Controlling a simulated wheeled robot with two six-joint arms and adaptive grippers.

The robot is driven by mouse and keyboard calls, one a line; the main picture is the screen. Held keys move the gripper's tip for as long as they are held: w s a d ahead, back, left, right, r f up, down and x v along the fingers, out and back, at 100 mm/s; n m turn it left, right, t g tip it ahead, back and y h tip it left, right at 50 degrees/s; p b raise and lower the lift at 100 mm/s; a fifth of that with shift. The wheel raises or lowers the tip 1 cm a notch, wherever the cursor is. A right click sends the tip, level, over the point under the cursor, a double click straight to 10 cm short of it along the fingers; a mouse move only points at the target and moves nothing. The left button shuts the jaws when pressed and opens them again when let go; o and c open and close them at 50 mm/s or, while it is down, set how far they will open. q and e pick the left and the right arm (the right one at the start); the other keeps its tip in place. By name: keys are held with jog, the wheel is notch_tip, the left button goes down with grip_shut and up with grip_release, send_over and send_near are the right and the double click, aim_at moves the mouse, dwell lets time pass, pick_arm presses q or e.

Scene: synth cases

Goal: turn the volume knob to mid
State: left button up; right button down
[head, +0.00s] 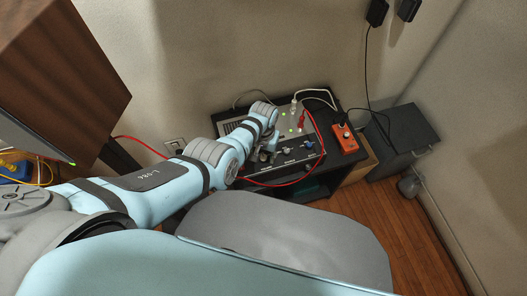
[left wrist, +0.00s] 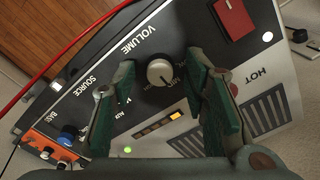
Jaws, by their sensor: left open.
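The volume knob (left wrist: 160,71) is a round dark knob with a pale cap, under the upside-down word VOLUME in the left wrist view. A short pale mark on it points toward the lower right; small lettering beside it is hard to read. It sits on the sloped dark panel (left wrist: 105,62) of an amplifier-like unit, which also shows in the head view (head: 293,167). My left gripper (left wrist: 162,62) is open, its green-padded fingers on either side of the knob, with gaps visible. In the head view my left gripper (head: 262,153) hides the knob. My right gripper is not in view.
A red switch (left wrist: 233,18) and vent slots lie beside the knob. An orange box (head: 344,138) with small knobs stands to the right of the unit. Red cables (head: 255,184) run in front of and across the unit. A dark box (head: 400,140) stands further right.

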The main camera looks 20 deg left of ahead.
aim_at(263, 157)
pick_arm(q)
notch_tip(263, 157, up, 12)
dwell(0.3)
dwell(0.3)
